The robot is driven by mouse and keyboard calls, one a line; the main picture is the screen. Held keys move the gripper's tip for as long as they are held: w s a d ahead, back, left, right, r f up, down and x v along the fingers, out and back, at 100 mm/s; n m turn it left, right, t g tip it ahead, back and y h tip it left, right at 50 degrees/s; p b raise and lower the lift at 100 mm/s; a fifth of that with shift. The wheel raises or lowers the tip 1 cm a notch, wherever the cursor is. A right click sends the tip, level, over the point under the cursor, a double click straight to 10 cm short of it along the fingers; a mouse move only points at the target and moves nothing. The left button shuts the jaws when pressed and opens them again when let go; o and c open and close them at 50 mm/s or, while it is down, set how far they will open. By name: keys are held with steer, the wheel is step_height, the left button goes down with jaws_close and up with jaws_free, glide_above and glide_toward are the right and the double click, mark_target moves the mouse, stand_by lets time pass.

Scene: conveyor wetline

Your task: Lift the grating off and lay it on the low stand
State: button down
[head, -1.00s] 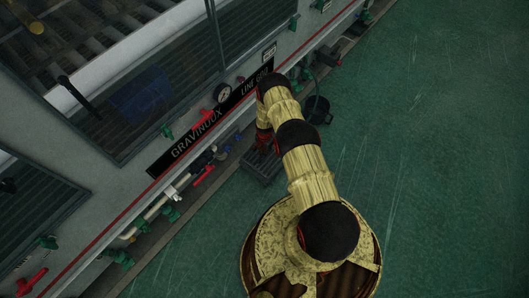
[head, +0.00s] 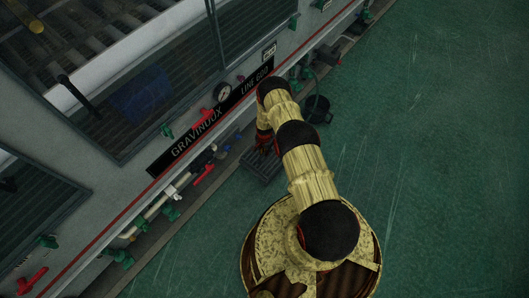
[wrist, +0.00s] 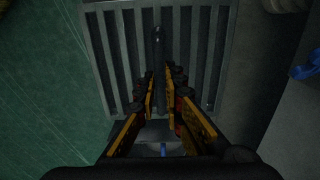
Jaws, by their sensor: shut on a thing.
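The grating (wrist: 112,60) is a grey frame with parallel slats and fills the upper middle of the wrist view. A dark bar (wrist: 158,42) stands out along its middle. My gripper (wrist: 160,78) is shut on this bar, its yellow fingers close together. In the head view my gripper (head: 264,144) is partly hidden by my arm, and the grating (head: 261,168) shows just below it, low beside the machine. I cannot make out the low stand apart from the grating, nor tell whether the grating touches what is beneath it.
A dark bucket (head: 317,110) stands on the floor close to my arm. The green floor (head: 440,150) to the right is clear.

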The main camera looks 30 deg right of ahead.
steer(key=shift+f, duration=0.3)
steer(key=c, duration=1.8)
jaws_free()
steer(key=shift+s, duration=0.1)
step_height(320, 180, up, 12)
steer(key=shift+f, duration=0.1)
